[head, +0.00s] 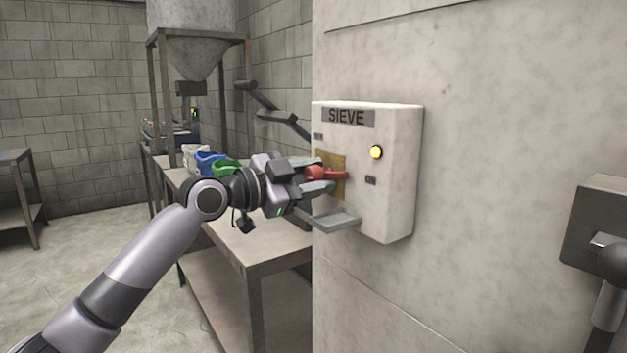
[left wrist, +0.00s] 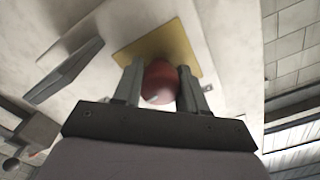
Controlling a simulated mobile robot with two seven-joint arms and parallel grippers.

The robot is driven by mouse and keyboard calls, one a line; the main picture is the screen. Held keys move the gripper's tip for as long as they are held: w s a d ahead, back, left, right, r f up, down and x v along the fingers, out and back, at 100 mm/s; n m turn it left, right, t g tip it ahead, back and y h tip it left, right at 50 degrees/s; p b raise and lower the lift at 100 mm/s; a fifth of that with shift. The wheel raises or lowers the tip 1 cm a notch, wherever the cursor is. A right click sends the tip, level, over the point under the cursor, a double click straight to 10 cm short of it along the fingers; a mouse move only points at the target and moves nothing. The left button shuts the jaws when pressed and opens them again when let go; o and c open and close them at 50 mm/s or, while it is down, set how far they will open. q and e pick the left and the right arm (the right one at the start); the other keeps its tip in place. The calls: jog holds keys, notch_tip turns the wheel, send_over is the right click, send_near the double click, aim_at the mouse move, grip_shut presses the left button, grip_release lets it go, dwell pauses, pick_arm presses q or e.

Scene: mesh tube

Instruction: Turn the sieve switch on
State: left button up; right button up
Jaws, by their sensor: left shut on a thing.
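The white sieve switch box (head: 395,190) with a grey SIEVE label (head: 347,117) is mounted on the concrete wall. Its red switch handle (head: 330,174) sits on a yellow plate (head: 333,158) and points to the right in the head view. A lamp (head: 376,152) on the box glows yellow. My left gripper (head: 318,178) is shut on the red handle; in the left wrist view the red handle (left wrist: 160,84) lies between both fingers, in front of the yellow plate (left wrist: 178,42). My right gripper is not in view.
A grey tray-like flap (head: 336,220) juts out below the handle. A metal table (head: 275,244) stands left of the wall, with green (head: 228,168) and blue (head: 207,161) items on it. A hopper (head: 196,50) stands behind. A grey lever box (head: 597,225) is at right.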

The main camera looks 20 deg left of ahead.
aim_at(306, 178)
pick_arm(q)
jog(key=shift+m, duration=1.2)
jog(key=o, duration=1.1)
jog(key=shift+c, duration=0.2)
jog(key=shift+s+a, duration=0.1)
jog(key=shift+b+v, duration=0.55)
jog(key=shift+v, duration=2.9)
